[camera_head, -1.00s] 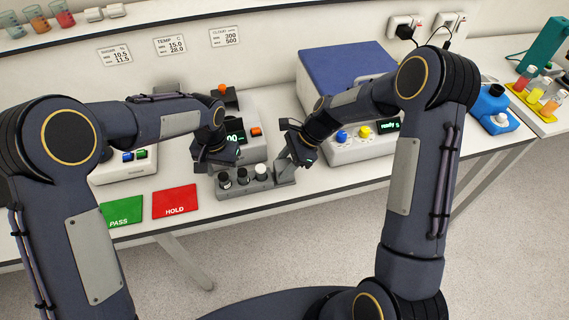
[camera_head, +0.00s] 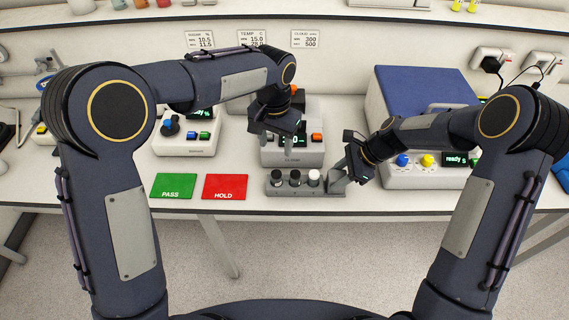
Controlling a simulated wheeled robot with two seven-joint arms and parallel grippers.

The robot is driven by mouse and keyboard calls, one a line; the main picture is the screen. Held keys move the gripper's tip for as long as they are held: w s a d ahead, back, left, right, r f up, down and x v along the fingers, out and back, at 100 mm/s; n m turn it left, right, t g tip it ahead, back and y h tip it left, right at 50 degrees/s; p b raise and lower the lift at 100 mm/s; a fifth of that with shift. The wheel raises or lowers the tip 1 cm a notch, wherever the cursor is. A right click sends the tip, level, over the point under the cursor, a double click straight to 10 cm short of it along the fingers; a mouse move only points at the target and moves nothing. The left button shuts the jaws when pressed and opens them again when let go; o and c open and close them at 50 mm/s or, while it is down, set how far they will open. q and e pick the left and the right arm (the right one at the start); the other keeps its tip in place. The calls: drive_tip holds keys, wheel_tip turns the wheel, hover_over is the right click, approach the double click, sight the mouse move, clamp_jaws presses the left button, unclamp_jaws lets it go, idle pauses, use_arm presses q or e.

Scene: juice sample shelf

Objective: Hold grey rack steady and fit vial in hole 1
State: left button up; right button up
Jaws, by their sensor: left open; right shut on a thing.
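The grey rack (camera_head: 305,190) stands near the table's front edge. Several vials show in it from left to right: a dark-capped vial (camera_head: 277,177), another dark-capped vial (camera_head: 295,178) and a white-capped vial (camera_head: 314,177). All look upright. The hole numbers cannot be read. My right gripper (camera_head: 343,178) is shut on the rack's right end; its fingertips are partly hidden. My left gripper (camera_head: 275,142) is open and empty, fingers down, above and behind the rack's left end, in front of a grey instrument.
The grey instrument (camera_head: 302,157) with orange buttons stands close behind the rack. A green PASS mat (camera_head: 173,185) and a red HOLD mat (camera_head: 225,186) lie to the left. A white unit with a blue lid (camera_head: 425,92) stands at the right.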

drive_tip(key=o, duration=0.9)
drive_tip(key=v, duration=1.2)
